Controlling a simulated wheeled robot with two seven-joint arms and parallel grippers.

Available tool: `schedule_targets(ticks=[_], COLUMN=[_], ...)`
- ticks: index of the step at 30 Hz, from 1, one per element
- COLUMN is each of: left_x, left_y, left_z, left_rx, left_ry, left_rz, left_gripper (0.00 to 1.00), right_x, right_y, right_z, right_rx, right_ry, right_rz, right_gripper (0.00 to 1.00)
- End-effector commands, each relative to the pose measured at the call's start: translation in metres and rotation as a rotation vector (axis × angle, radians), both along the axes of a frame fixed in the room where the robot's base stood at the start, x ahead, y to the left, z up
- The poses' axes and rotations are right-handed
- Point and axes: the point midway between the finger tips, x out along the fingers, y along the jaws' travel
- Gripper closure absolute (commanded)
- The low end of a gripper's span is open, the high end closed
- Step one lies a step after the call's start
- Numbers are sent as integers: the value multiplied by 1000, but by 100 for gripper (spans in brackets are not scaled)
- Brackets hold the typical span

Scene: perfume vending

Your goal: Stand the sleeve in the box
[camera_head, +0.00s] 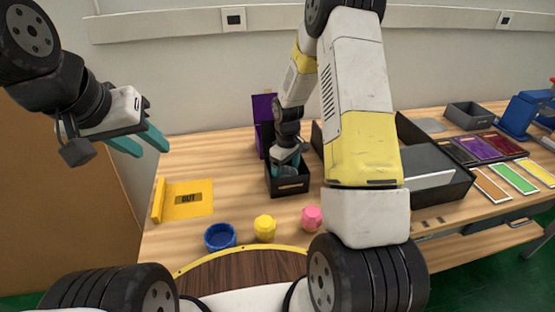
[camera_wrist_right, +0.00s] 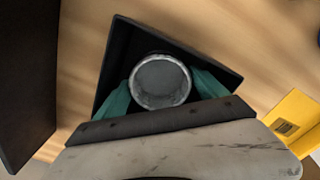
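The sleeve (camera_wrist_right: 160,82) is a grey round cylinder seen end-on in the right wrist view. It stands inside the outline of a small black box (camera_wrist_right: 119,50), whose walls show around it. The box also shows in the head view (camera_head: 289,189) on the table. My right gripper (camera_head: 286,160) points down into the box. Its teal fingers lie against both sides of the sleeve, shut on it. Whether the sleeve's lower end touches the box floor is hidden. My left gripper (camera_head: 150,148) is open and empty, raised above the table's left end.
A purple box (camera_head: 263,108) stands behind the black box. A yellow "OUT" tray (camera_head: 200,187) lies left. Blue (camera_head: 220,237), yellow (camera_head: 265,228) and pink (camera_head: 312,217) pieces stand in front. A large black tray (camera_head: 455,184) and coloured cards are on the right.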

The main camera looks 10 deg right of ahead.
Motion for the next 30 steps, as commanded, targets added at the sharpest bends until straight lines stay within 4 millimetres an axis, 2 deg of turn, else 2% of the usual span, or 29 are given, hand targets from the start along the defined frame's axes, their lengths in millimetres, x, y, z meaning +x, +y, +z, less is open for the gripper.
schedule_targets(ticks=[4, 7, 18, 26, 29, 30], left_x=[0, 0, 0, 0, 0, 0], left_y=[0, 0, 0, 0, 0, 0], left_z=[0, 0, 0, 0, 0, 0], left_rx=[0, 0, 0, 0, 0, 0], left_ry=[0, 0, 0, 0, 0, 0], left_rz=[0, 0, 0, 0, 0, 0], left_gripper=[64, 64, 64, 64, 64, 64], right_x=[0, 1, 1, 0, -6, -10], right_y=[0, 0, 0, 0, 0, 1], right_z=[4, 17, 94, 123, 141, 153], right_rx=[0, 0, 0, 1, 6, 11], right_ry=[-1, -4, -5, -4, -25, -42], right_rz=[0, 0, -1, -2, -25, -42], right_gripper=[18, 18, 18, 18, 18, 18])
